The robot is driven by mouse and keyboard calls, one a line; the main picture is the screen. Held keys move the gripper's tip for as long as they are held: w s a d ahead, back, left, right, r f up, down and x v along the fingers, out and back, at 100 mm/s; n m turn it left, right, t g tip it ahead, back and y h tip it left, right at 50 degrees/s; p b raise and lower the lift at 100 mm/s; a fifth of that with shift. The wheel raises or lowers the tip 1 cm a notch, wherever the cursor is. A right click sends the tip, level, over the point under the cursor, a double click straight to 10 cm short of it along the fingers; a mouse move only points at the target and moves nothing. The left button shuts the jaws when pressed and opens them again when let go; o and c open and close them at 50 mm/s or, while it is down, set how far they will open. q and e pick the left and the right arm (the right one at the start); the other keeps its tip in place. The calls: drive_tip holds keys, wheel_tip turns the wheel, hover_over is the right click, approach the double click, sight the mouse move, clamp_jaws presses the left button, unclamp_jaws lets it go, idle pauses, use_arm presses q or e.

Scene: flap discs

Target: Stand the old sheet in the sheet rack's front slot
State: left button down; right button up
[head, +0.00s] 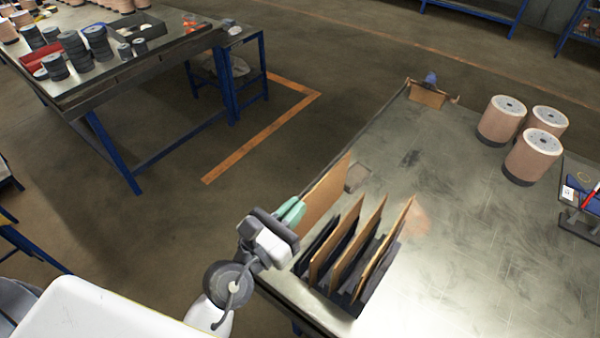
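My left gripper (291,212), with pale green fingers, is at the left edge of the near table. It is shut on the edge of a brown sheet (327,194), taken as the old sheet, and holds it upright and slanted. The sheet rack (356,297) is dark and stands just to the right, near the table's front edge. Several brown sheets (367,238) stand in its slots. The held sheet is at the rack's left end; I cannot tell whether its lower edge is inside a slot. My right gripper is not in view.
A small grey block (357,177) lies behind the rack. Three large copper-coloured rolls (532,157) stand at the back right, and a small brown box (427,95) at the far corner. The table (470,240) right of the rack is clear. Another cluttered table (100,60) stands at upper left.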

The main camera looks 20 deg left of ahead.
use_arm(q)
drive_tip(key=f+b, duration=0.1)
drive_tip(key=b, duration=0.1)
drive_tip(key=f+n+b, duration=0.1)
drive_tip(key=b, duration=0.1)
drive_tip(key=f+b, duration=0.1)
drive_tip(key=b, duration=0.1)
drive_tip(key=shift+d+f+n, duration=0.3)
drive_tip(key=shift+f, duration=0.1)
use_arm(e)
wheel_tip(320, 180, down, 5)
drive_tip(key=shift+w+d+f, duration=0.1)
use_arm(q)
drive_tip(key=shift+w+a, duration=0.1)
drive_tip(key=shift+a, duration=0.2)
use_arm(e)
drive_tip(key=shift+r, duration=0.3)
use_arm(q)
drive_tip(key=shift+f, duration=0.1)
drive_tip(key=shift+f+b, duration=0.5)
drive_tip(key=shift+f, duration=0.2)
drive_tip(key=c, duration=1.3)
unclamp_jaws()
drive_tip(key=shift+r, duration=0.1)
drive_tip(key=shift+o, duration=0.2)
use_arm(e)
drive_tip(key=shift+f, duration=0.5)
